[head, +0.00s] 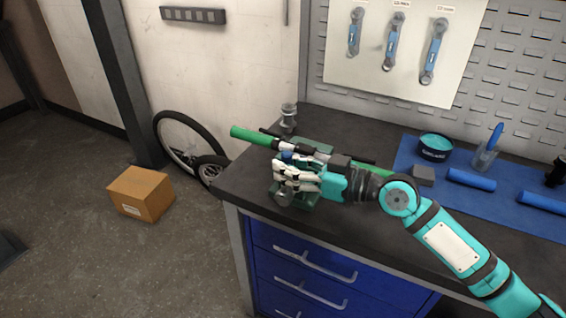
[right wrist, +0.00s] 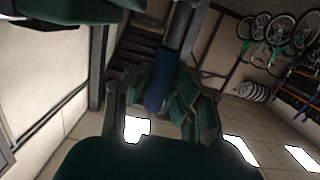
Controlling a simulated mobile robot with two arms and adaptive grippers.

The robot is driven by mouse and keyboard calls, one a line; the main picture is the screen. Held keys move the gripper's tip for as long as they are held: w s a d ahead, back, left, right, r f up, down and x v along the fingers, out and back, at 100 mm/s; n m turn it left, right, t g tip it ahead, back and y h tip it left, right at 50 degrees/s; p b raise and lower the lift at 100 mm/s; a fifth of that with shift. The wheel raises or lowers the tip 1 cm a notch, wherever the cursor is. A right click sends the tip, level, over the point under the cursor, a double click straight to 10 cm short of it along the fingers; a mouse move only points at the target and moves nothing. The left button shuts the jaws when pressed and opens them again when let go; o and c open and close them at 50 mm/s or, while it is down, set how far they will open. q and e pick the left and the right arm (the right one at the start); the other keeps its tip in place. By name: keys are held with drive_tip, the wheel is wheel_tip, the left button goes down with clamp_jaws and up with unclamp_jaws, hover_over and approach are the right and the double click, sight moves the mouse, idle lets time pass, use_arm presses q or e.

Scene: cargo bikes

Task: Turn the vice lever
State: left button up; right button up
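The dark green vice (head: 318,147) sits near the left corner of the dark workbench, partly hidden behind my right gripper. A green tube (head: 252,136) lies across the vice, and its other end shows to the right behind my wrist. My right gripper (head: 284,174) is at the vice's front, its fingers beside a small blue part. In the right wrist view a blue grip (right wrist: 163,80) on a grey rod, apparently the vice lever, stands before the fingers (right wrist: 165,110). Whether they are closed on it is unclear. My left gripper is out of view.
A blue mat (head: 405,152) with a teal tin (head: 434,148), blue rolls (head: 471,180) and a cup (head: 485,157) lies right of the vice. Wrenches (head: 390,42) hang behind. A cardboard box (head: 141,194) and bike wheels (head: 185,140) stand left of the bench.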

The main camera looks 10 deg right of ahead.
drive_tip(key=o, duration=0.4)
drive_tip(key=shift+s+d+r, duration=0.15)
drive_tip(key=shift+d, duration=0.3)
drive_tip(key=shift+o, duration=0.5)
drive_tip(key=shift+a, duration=0.15)
drive_tip(key=shift+a+r, duration=0.1)
drive_tip(key=shift+a, duration=0.15)
drive_tip(key=f+v, duration=0.1)
drive_tip(key=v, duration=1)
drive_tip(key=shift+d+r, duration=0.45)
drive_tip(key=shift+s, duration=0.1)
